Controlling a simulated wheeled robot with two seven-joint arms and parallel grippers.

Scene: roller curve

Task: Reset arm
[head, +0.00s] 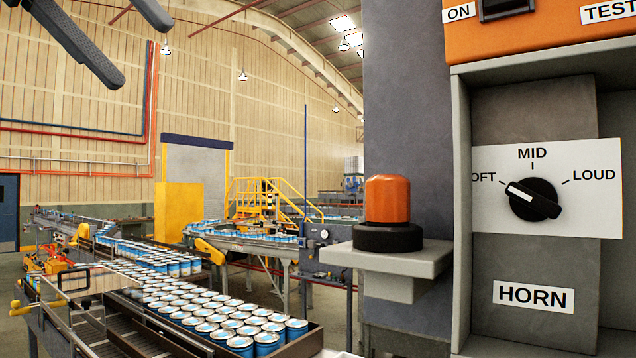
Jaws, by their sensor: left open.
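My left gripper (142,54) is at the upper left of the head view, with two dark fingers spread apart and nothing between them. It is raised well to the left of the control panel and touches nothing in view. The black horn knob (534,199) sits on a white plate (600,215) marked MID and LOUD, with a partly cut-off "OFT" at left. The knob's white pointer line points up-left, toward the "OFT" mark. A HORN label (533,296) is below it. My right gripper is not in view.
An orange beacon (387,198) stands on a grey shelf (420,262) beside the panel. An orange box (560,35) with ON and TEST labels tops the panel. Conveyors with many blue cans (240,345) run along the lower left. Open air lies between my gripper and the panel.

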